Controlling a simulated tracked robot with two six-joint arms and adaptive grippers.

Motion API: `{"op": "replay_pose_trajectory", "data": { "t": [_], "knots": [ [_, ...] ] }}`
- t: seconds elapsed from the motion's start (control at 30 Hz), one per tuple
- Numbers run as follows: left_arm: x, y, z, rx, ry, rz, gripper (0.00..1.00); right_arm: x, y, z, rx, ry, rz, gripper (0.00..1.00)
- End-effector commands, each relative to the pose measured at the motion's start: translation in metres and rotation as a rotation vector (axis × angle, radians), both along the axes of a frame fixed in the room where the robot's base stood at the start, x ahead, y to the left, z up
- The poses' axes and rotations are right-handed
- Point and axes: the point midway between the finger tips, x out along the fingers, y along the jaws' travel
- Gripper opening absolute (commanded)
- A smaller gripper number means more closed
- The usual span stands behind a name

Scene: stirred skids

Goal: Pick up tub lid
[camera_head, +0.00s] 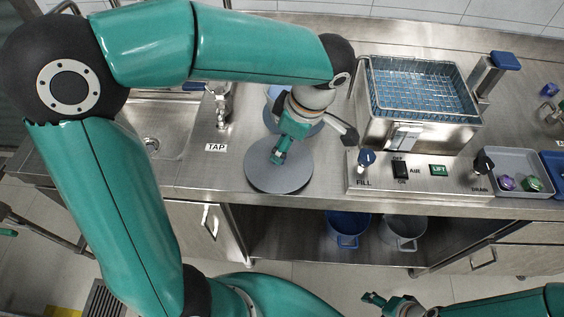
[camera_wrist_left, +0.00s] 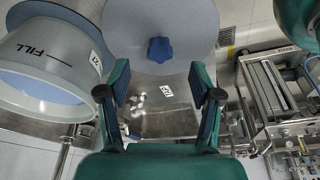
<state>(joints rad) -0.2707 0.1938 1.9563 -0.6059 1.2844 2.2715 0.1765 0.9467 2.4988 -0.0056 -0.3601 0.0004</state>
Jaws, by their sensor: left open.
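The tub lid is a flat grey disc (camera_head: 279,181) on the steel counter, near its front edge. In the left wrist view the lid (camera_wrist_left: 190,20) has a lobed blue knob (camera_wrist_left: 160,49) at its middle. My left gripper (camera_head: 281,152) is over the lid in the head view and hides the knob there. In the wrist view the fingers (camera_wrist_left: 159,72) are open, with the knob beyond and between them and nothing held. The grey-blue tub (camera_wrist_left: 62,68), marked FILL, stands beside the lid. My right gripper (camera_head: 376,301) is low at the bottom edge, away from the lid.
A sink (camera_head: 150,140) with a tap (camera_head: 221,105) lies left of the lid. A steel tank with a blue-lined wire basket (camera_head: 420,90) and a control panel (camera_head: 415,172) stand to the right. A grey tray (camera_head: 520,163) sits farther right. Blue (camera_head: 347,228) and grey (camera_head: 402,231) buckets are below the counter.

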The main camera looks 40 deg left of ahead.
Motion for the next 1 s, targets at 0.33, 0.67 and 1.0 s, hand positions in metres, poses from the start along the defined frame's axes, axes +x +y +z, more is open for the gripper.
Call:
{"op": "replay_pose_trajectory", "data": {
  "t": [0.33, 0.67, 1.0],
  "knots": [
    [0.0, 0.009, -0.029, 0.001, 0.006, 0.001, 0.65, 0.0, 0.0, 0.007, 0.0, 0.0, 0.0, 0.65],
    [0.0, 0.015, -0.056, 0.0, 0.0, 0.0, 0.65, 0.0, 0.0, 0.008, 0.0, 0.0, 0.0, 0.65],
    [0.0, 0.015, -0.055, 0.0, 0.0, 0.0, 0.31, 0.0, 0.0, 0.008, 0.0, 0.0, 0.0, 0.65]
  ]
}}
